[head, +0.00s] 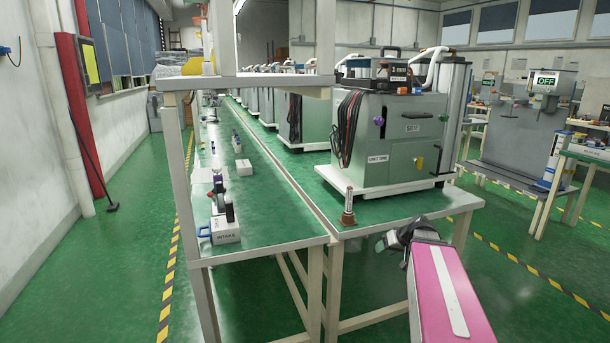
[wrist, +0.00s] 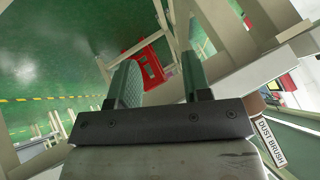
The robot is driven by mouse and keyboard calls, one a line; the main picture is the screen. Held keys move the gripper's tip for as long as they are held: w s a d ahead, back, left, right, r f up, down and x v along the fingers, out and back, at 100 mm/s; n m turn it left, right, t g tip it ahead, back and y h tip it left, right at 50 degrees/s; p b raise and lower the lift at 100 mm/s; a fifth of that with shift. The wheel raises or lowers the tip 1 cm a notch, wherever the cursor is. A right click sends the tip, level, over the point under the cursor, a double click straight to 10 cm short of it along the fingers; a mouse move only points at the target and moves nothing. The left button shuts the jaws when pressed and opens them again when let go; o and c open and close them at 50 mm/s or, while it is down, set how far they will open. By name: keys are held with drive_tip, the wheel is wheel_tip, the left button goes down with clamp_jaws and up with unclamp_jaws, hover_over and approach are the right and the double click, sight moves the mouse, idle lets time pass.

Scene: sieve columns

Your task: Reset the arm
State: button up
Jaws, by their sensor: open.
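My arm reaches in from the lower right of the head view, with a pink link and a dark end. My gripper (head: 396,238) is beside the front right part of the green-topped table (head: 400,222), pointing left. In the wrist view my gripper (wrist: 158,66) has its two fingers apart, with nothing held between them. Table legs, green floor and a red object (wrist: 148,68) show beyond the fingers. A small brush (head: 348,212) stands upright near the table's front edge, left of my gripper and apart from it. Its "DUST BRUSH" label (wrist: 272,140) shows at the lower right of the wrist view.
A white device (head: 222,232) marked "INTAKE" sits on the left strip. A shelf post (head: 188,200) rises at the left. The floor (head: 530,260) at the right has open room.

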drive_tip(key=s+a+f+m+g+h, duration=0.2)
drive_tip(key=s+a+f+g+h, duration=0.3)
drive_tip(key=s+a+f, duration=0.5)
drive_tip(key=s+f, duration=0.1)
drive_tip(key=s, duration=0.1)
drive_tip(key=shift+s+a+f+g+h, duration=0.2)
drive_tip(key=shift+s+g+h, duration=0.1)
drive_tip(key=shift+s+h, duration=0.1)
drive_tip(key=shift+w, duration=0.1)
idle(0.7)
